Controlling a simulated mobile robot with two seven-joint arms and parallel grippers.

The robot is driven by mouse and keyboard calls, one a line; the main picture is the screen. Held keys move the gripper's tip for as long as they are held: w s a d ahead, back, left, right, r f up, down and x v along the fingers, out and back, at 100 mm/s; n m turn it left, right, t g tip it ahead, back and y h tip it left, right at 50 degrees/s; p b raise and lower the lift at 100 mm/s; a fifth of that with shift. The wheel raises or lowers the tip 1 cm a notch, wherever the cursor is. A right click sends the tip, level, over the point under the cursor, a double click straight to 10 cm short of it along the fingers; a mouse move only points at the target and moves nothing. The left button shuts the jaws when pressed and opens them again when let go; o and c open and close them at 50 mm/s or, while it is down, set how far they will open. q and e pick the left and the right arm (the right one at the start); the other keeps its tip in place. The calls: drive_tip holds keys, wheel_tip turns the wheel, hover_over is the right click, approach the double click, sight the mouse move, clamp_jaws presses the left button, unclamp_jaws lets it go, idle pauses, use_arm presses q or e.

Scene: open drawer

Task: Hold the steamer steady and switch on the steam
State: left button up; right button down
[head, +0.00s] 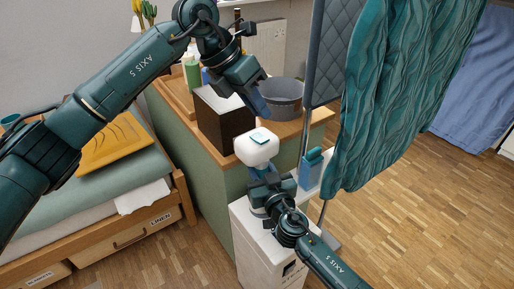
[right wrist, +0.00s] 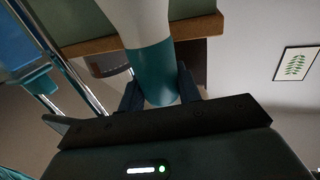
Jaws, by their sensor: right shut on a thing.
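The steamer (head: 252,149) has a rounded white head with a small teal patch on top. Its handle, white above and teal below, stands between the fingers of my right gripper (right wrist: 160,90) in the right wrist view. My right gripper is shut on this handle, in front of the wooden counter. My left gripper (head: 262,106) points down from above, its blue fingertips a little above and behind the steamer head, apart from it. The angle hides whether its fingers are parted. The steamer's lower handle is hidden by my right gripper in the head view.
A dark box (head: 222,122) and a grey basin (head: 281,98) stand on the counter close to the left gripper. A teal garment (head: 395,95) and a quilted panel (head: 328,50) hang at right. A white unit (head: 258,248) stands below. Wooden floor (head: 430,215) is free at right.

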use_arm(q)
drive_tip(key=s+d+r+g+h, duration=0.1)
drive_tip(key=h, duration=0.1)
drive_tip(key=s+d+r+g+h, duration=0.1)
drive_tip(key=s+h, duration=0.1)
drive_tip(key=s+d+r+h, duration=0.2)
drive_tip(key=shift+r+g, duration=0.1)
drive_tip(key=shift+g, duration=0.3)
clamp_jaws()
wheel_tip(320, 180, up, 9)
drive_tip(key=s+a+n+h, duration=0.1)
drive_tip(key=a+n+h, duration=0.1)
drive_tip(key=n+h, duration=0.5)
drive_tip(key=w+a+r+n+t+h, duration=0.1)
drive_tip(key=w+a+n+t+h, duration=0.35)
drive_tip(key=n+t, duration=0.75)
drive_tip(key=s+a+f+n+y, duration=0.1)
drive_tip(key=a+f+n+y, duration=0.2)
drive_tip(key=f+n+y, duration=0.2)
drive_tip(key=s+a+f+n+g+y, duration=0.1)
drive_tip(key=a+f+n+y, duration=0.2)
drive_tip(key=f+n, duration=0.9)
drive_tip(key=y, duration=0.3)
drive_tip(key=shift+w+f, duration=0.1)
